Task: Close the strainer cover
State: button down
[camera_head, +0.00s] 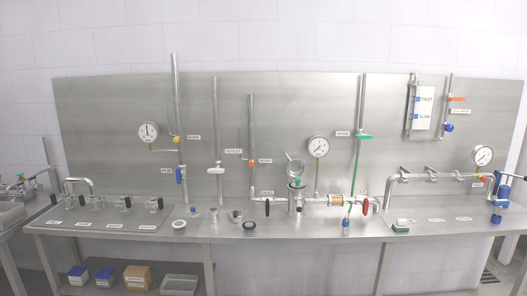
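The strainer (297,199) is a small upright metal body on the pipe line at the middle of the steel bench. A round metal cover (295,167) stands tilted up above it and appears open. A small green part (298,181) shows between the cover and the body. The hinge and the inside of the strainer are too small to make out. My gripper is not in view.
A pressure gauge (318,147) hangs behind. Loose metal fittings (236,216) stand on the bench at left. The bench front (285,231) is mostly clear.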

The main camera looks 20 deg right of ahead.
aim_at(295, 168)
jog(key=u, duration=0.4)
jog(key=i, duration=0.9)
jog(key=u, duration=0.25)
